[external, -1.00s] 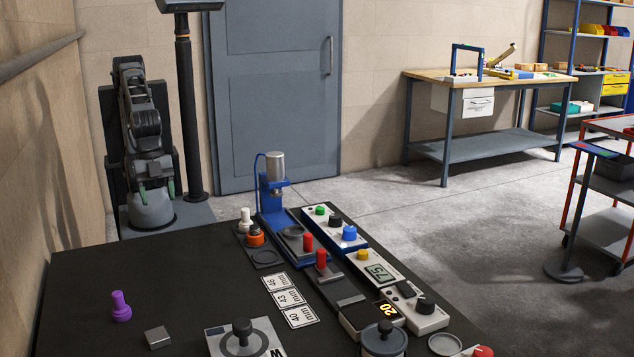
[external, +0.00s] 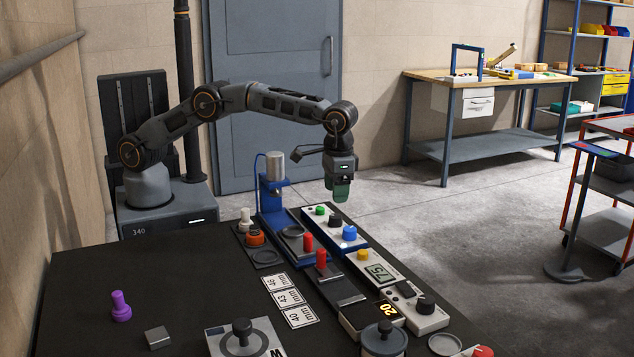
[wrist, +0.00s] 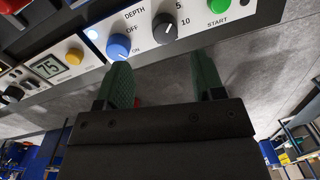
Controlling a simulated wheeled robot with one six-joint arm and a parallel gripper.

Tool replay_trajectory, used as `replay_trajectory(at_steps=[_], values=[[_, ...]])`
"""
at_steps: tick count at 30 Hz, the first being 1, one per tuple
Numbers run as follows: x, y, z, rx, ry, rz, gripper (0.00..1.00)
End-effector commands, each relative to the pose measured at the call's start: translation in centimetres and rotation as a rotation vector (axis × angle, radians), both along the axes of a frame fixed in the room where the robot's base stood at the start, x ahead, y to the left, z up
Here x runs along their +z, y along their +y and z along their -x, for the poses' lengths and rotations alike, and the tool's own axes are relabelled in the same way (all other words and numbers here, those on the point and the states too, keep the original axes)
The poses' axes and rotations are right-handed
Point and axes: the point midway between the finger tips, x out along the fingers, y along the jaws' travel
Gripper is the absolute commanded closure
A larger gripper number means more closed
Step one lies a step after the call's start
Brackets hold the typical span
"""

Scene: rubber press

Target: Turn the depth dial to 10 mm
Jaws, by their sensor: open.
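The depth dial (wrist: 163,26) is a black knob on a white panel, with the word DEPTH and the marks 5 and 10 beside it. It also shows in the external view (external: 335,220), between a green button and a blue knob. I cannot read for certain which mark its pointer faces. My gripper (external: 341,192) points down above and behind the panel, apart from the dial. Its two green fingers (wrist: 163,75) are open with nothing between them.
A blue OFF/ON knob (wrist: 118,47) and a green START button (wrist: 217,5) flank the dial closely. The blue press (external: 272,195) stands left of the panel. A 75 display (external: 379,273) sits nearer on the bench. The floor behind the panel is clear.

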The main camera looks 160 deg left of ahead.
Motion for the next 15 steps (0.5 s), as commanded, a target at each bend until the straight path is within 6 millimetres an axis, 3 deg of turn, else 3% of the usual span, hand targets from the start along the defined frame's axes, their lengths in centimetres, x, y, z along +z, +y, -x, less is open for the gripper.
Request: replay_trajectory(at_steps=[3,8,15], values=[[2.0,1.3,-0.5,0.124,-0.012,-0.022,0.38],[6.2,1.2,-0.5,0.28,-0.028,-0.046,0.38],[4.9,0.6,0.2,0.383,0.014,-0.023,0.38]])
